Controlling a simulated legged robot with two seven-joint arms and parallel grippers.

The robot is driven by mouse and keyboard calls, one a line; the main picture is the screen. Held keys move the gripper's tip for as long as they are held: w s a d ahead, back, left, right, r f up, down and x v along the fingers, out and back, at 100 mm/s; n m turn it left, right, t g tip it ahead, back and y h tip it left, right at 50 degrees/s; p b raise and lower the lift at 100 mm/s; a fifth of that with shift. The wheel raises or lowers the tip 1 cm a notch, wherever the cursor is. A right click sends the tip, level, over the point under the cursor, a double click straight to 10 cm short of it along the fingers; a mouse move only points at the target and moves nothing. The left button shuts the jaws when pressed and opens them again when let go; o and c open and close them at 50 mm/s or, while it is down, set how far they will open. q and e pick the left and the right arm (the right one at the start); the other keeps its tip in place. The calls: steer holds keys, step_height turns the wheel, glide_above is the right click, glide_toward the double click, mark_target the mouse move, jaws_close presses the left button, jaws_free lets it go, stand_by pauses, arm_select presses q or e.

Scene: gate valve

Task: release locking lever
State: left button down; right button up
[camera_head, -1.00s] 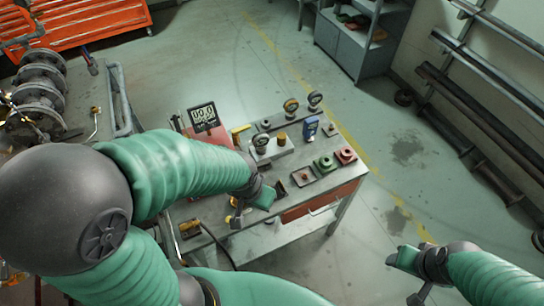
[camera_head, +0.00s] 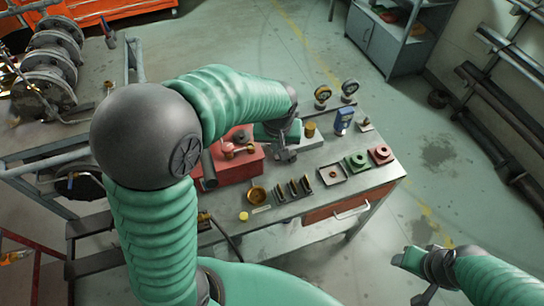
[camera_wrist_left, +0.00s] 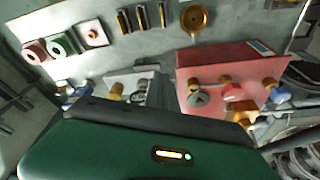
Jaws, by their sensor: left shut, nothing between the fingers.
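My left gripper (camera_head: 284,152) is above the workbench, beside the red box (camera_head: 228,170) and in front of the grey block (camera_head: 305,140). It is shut and empty. The red box has brass fittings and a red knob (camera_head: 232,148) on top. The box also shows in the left wrist view (camera_wrist_left: 215,88), with a red knob and an orange-yellow fitting (camera_wrist_left: 242,116). I cannot tell which part is the locking lever. My left arm hides part of the bench's back. My right gripper (camera_head: 412,275) hangs off the bench at the lower right; its fingers are unclear.
The bench (camera_head: 315,205) also holds a brass dish (camera_head: 256,195), upright dark plates (camera_head: 293,188), a green block (camera_head: 357,160), a red block (camera_head: 380,153) and gauges (camera_head: 322,95). A flanged pipe assembly (camera_head: 45,75) is at the left. Floor right of the bench is clear.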

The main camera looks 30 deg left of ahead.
arm_select(q)
steer(key=w+a+f+n+b, duration=0.1)
steer(key=w+a+f+b, duration=0.1)
steer(key=w+f, duration=0.1)
steer(key=w+a+f+n+y+b, duration=0.1)
steer(key=w+a+f+n+b, duration=0.1)
steer(key=f, duration=0.4)
steer(key=w+a+f+n+b, duration=0.1)
steer(key=w+a+f+b, duration=0.2)
steer(key=w+f+b, duration=0.1)
steer(key=shift+w+a+f+n, duration=0.15)
steer(key=shift+w+f+n, duration=0.15)
steer(key=shift+w+f, duration=0.3)
steer(key=shift+s+d+f, duration=0.1)
steer(key=shift+d+f, duration=0.15)
steer(key=shift+d, duration=0.05)
steer(key=s+d, duration=0.2)
steer(key=shift+s+d+r, duration=0.15)
steer(key=shift+s+d, duration=0.05)
steer(key=shift+d, duration=0.1)
steer(key=shift+w, duration=0.1)
arm_select(e)
steer(key=s+x, duration=0.2)
steer(key=x, duration=0.8)
steer(key=shift+a+f, duration=0.25)
steer(key=shift+f, duration=0.1)
arm_select(q)
steer(key=shift+a, duration=0.1)
